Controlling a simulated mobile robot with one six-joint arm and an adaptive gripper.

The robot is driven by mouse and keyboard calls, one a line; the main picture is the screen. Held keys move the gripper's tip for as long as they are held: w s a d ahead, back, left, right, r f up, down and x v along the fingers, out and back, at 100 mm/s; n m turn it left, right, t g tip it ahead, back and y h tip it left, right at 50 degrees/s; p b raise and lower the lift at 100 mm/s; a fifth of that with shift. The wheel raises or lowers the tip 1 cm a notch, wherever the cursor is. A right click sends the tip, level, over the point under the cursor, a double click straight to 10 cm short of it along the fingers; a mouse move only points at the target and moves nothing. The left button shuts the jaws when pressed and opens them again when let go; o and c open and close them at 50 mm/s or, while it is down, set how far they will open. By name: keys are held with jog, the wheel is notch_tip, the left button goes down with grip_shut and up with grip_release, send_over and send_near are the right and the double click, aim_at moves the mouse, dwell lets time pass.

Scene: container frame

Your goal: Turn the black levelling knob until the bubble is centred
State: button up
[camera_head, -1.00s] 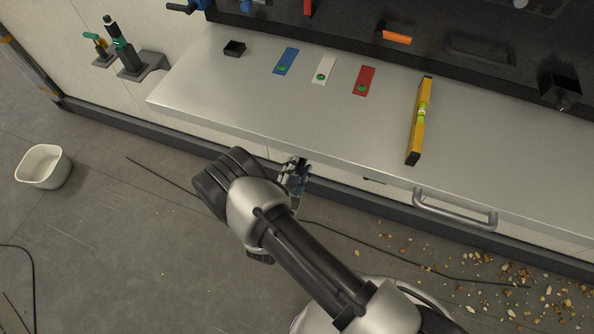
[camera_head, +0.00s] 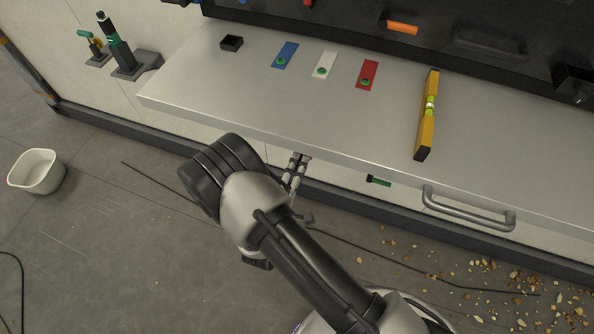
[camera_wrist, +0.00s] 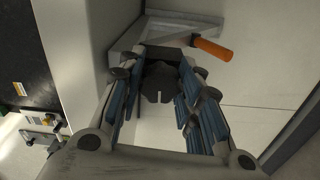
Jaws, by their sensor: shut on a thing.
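My gripper (camera_head: 298,163) is at the front edge of the grey bench, just below its top. In the wrist view, my gripper (camera_wrist: 160,75) has its blue-padded fingers shut on the black levelling knob (camera_wrist: 158,88), which sits between them. The yellow spirit level (camera_head: 425,137) lies on the bench to the right, pointing front to back. Its green vial (camera_head: 430,103) is visible, but the bubble is too small to place. The knob is hidden in the head view.
Blue (camera_head: 286,53), white (camera_head: 325,62) and red (camera_head: 368,73) plates and a small black box (camera_head: 231,43) are on the bench (camera_head: 200,90). A bar handle (camera_head: 468,212) juts from the front. A white bin (camera_head: 37,172) and scattered chips are on the floor. An orange-handled tool (camera_wrist: 213,49) shows near the fingers.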

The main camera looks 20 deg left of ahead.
jog(key=m+b, duration=0.1)
jog(key=m, duration=0.1)
jog(key=m+b, duration=0.3)
jog(key=b, duration=0.1)
jog(key=shift+f+m, duration=0.25)
jog(key=shift+m, duration=0.15)
jog(key=m+b, duration=0.4)
jog(key=b, duration=0.1)
jog(key=shift+r+m+b, duration=0.1)
jog(key=shift+m+b, duration=0.3)
jog(key=shift+b, duration=0.15)
jog(key=shift+r, duration=0.1)
jog(key=o, duration=1.1)
